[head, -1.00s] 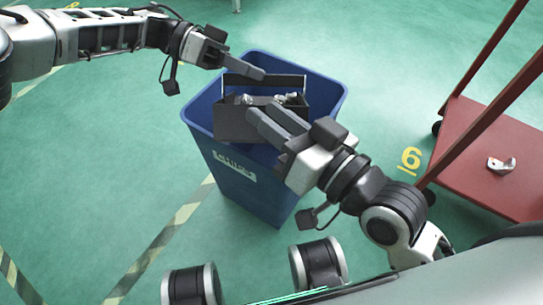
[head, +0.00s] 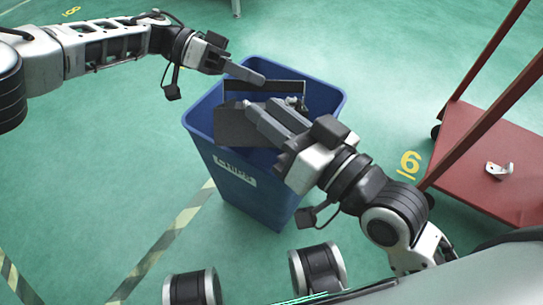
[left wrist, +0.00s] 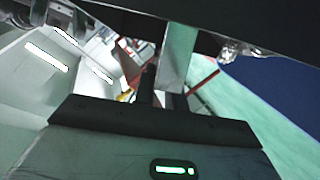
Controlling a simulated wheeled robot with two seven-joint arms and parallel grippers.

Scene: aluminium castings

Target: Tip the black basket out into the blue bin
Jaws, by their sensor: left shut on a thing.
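The black basket (head: 240,128) is over the mouth of the blue bin (head: 250,200), tilted, with its near wall turned up. Its arched handle (head: 290,84) rises at the far side. Some shiny castings (head: 297,102) show at its right end; the rest of its inside is hidden. My left gripper (head: 256,77) is shut on the far part of the basket, near the handle. My right gripper (head: 272,118) lies across the near side of the basket; its fingertips overlap the wall and their grip is unclear. In the left wrist view, a casting (left wrist: 230,50) shows beside the blue bin (left wrist: 275,85).
A red cart (head: 480,165) with upright posts stands at the right, with one loose casting (head: 499,169) on its deck. The green floor around the bin is clear, with striped tape lines at the left.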

